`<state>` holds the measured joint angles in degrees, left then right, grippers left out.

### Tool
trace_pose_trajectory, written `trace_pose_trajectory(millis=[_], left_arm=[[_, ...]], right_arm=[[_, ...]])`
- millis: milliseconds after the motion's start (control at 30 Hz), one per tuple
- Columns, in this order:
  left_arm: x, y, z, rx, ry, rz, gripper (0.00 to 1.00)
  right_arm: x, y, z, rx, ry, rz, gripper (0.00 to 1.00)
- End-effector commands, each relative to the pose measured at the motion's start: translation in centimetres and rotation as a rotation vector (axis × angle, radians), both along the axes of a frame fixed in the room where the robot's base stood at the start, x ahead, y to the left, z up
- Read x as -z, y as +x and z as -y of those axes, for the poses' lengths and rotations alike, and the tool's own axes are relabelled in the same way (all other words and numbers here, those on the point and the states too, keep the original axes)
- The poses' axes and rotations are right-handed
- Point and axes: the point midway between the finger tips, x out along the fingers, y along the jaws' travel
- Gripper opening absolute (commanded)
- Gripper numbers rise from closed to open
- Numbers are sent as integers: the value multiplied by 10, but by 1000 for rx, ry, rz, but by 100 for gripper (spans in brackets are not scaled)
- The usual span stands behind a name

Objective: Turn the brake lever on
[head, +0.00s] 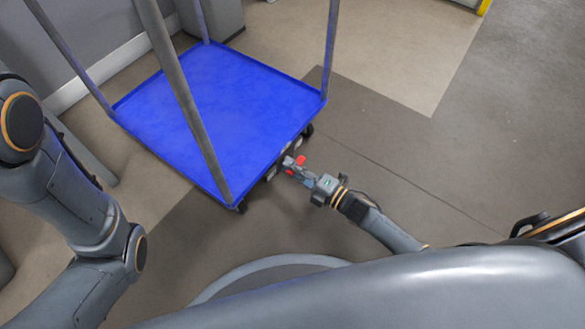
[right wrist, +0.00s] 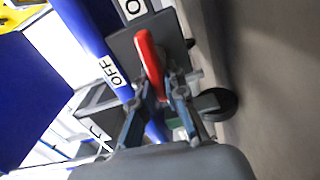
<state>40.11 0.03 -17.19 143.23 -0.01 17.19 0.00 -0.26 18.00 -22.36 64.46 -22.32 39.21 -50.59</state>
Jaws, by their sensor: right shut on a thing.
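The brake lever (head: 300,159) is a small red handle at the near edge of the blue cart (head: 215,100). In the right wrist view the red lever (right wrist: 148,50) runs between the two fingers of my right gripper (right wrist: 158,92), which is shut on it. In the head view my right gripper (head: 294,167) reaches the lever from the lower right. An "OFF" label (right wrist: 112,71) is left of the lever; another label (right wrist: 133,8), cut off by the frame, shows only an "O" above it. My left arm shows at the left of the head view, but its gripper does not.
The cart's blue deck is empty, with tall grey posts at its corners. Dark wheels (right wrist: 215,103) sit below its edge. A grey wall (head: 95,35) stands behind on the left. The floor (head: 400,140) right of the cart is clear.

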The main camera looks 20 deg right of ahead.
Motion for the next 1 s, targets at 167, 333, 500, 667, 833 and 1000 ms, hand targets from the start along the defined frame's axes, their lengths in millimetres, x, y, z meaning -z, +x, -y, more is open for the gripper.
trace_pose_trajectory(millis=[167,333,500,667,833,1000], left_arm=[[2,0,0,0,0,0,36],[3,0,0,0,0,0,36],[3,0,0,0,0,0,36],[3,0,0,0,0,0,36],[3,0,0,0,0,0,36],[3,0,0,0,0,0,36]], right_arm=[[3,-1,0,0,-52,36,0],[3,-1,0,0,-74,54,0],[4,-1,0,0,-81,58,0],[4,-1,0,0,-81,58,0],[4,-1,0,-1,-81,58,24],[3,-1,0,0,-79,59,36]])
